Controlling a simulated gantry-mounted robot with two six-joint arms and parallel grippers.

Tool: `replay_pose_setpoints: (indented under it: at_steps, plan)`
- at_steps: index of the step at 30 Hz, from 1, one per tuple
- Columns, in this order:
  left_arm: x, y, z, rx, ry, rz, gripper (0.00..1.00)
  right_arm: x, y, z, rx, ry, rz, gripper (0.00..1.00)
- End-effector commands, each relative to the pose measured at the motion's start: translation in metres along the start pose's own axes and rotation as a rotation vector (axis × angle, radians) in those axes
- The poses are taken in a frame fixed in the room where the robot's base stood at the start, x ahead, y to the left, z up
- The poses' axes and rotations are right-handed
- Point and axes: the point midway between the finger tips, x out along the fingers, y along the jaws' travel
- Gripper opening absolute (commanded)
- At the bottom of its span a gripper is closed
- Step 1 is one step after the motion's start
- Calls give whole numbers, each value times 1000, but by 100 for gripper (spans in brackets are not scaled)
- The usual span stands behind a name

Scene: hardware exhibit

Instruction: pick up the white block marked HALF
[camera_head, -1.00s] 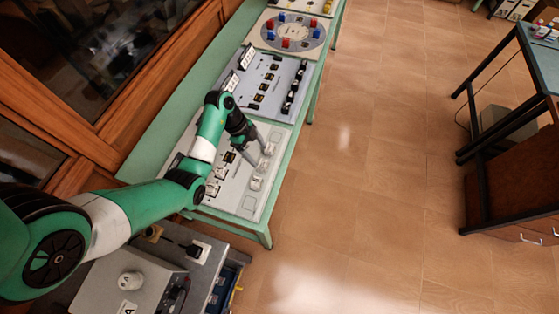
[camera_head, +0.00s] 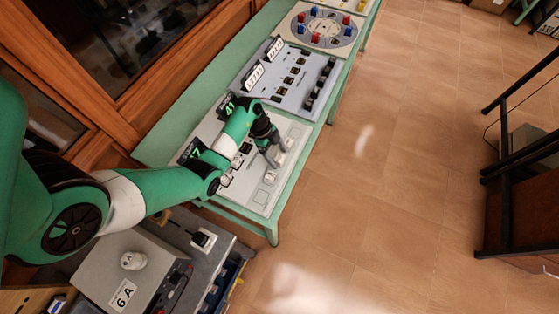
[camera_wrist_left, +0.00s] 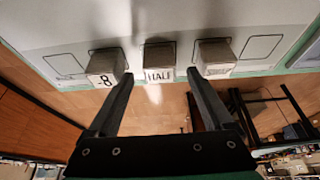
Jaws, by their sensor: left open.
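The white block marked HALF (camera_wrist_left: 159,72) stands in the middle of a row of three blocks on a pale panel (camera_wrist_left: 70,18) in the left wrist view. A block marked -8 (camera_wrist_left: 105,66) is to its left, and a third block (camera_wrist_left: 214,57), its marking unclear, is to its right. My left gripper (camera_wrist_left: 160,75) is open, with one fingertip on each side of the HALF block, in the gaps beside its neighbours. I cannot tell whether the fingers touch any block. In the head view my left gripper (camera_head: 279,155) is low over the panel's right part. My right gripper is not in view.
The panel lies on a green table (camera_head: 185,117) with number displays (camera_head: 229,108) near my arm. A switch panel (camera_head: 285,78) and a round dial board (camera_head: 317,29) lie farther along. A grey box marked 6A (camera_head: 122,272) stands at the lower left. Open floor lies right.

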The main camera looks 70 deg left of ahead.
Motion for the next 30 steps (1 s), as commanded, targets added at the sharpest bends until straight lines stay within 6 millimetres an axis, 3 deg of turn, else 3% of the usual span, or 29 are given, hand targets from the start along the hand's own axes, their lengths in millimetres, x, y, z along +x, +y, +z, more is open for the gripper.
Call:
replay_pose_setpoints:
  at_steps: [1, 3, 11, 25, 30]
  plan:
    - [14, 0, 2, 1, 0, 3, 85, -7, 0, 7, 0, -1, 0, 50]
    - [21, 0, 1, 0, -1, 1, 85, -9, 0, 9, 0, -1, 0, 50]
    - [23, 0, 0, 0, -1, 0, 85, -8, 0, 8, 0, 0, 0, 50]
    - [23, 0, 0, 1, -1, 0, 2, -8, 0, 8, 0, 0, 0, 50]
    - [23, 0, 0, 1, -1, 0, 0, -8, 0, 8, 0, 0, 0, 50]
